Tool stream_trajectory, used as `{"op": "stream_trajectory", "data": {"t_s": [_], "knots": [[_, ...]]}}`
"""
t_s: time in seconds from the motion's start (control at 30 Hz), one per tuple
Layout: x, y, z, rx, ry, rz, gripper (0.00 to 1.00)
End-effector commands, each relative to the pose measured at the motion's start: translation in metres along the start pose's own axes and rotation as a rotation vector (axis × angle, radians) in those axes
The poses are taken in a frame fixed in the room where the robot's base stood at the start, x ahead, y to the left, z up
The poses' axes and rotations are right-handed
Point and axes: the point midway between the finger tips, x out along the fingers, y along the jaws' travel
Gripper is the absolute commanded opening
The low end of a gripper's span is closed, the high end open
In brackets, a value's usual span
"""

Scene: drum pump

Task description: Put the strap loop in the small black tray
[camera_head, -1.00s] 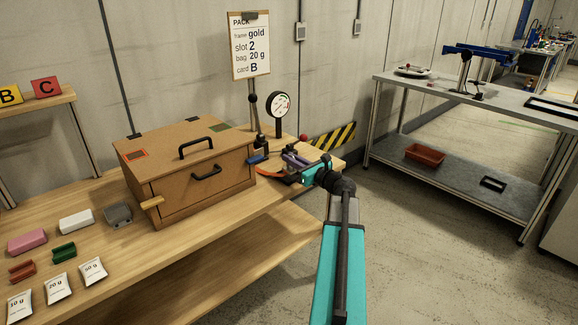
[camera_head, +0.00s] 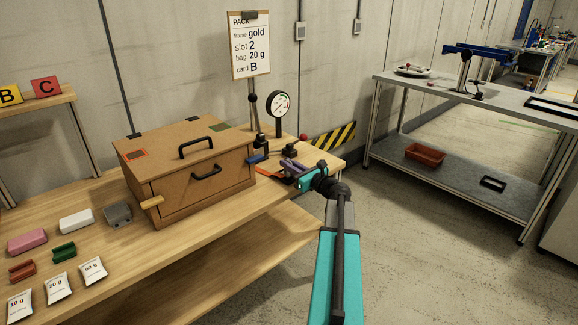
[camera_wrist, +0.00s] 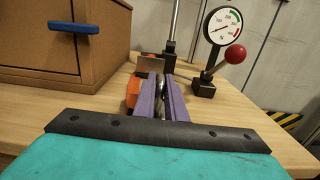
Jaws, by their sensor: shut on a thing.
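My gripper (camera_head: 292,166) is at the right end of the wooden bench, low over its top, with its purple fingers close together. In the wrist view, the fingers (camera_wrist: 168,98) are shut with a thin greyish piece between them. The orange strap loop (camera_wrist: 133,92) shows just left of the fingers, and the fingers hide part of it. In the head view, the orange strap (camera_head: 268,173) lies left of the fingertips. The small black tray (camera_head: 493,179) is on the lower shelf of the metal table at the right, away from my gripper.
A red tray (camera_head: 425,152) shares that shelf. A larger black tray (camera_head: 552,108) is on the tabletop. A brown box (camera_head: 190,170) with black handles stands left of my gripper. A dial gauge (camera_head: 278,105) and a red-knobbed lever (camera_wrist: 235,54) stand behind. Open floor separates bench and metal table.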

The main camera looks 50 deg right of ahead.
Motion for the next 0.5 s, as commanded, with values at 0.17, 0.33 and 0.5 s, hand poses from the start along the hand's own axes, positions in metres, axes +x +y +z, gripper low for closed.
{"op": "stream_trajectory", "data": {"t_s": [0.17, 0.33, 0.5], "knots": [[0.0, 0.0002, -0.0011, 0.0, -0.002, 0.0, 0.0], [0.0, 0.0001, -0.0017, 0.0, -0.002, 0.0, 0.0], [-0.0001, 0.0001, -0.0052, 0.0, -0.002, 0.0, 0.0]]}}
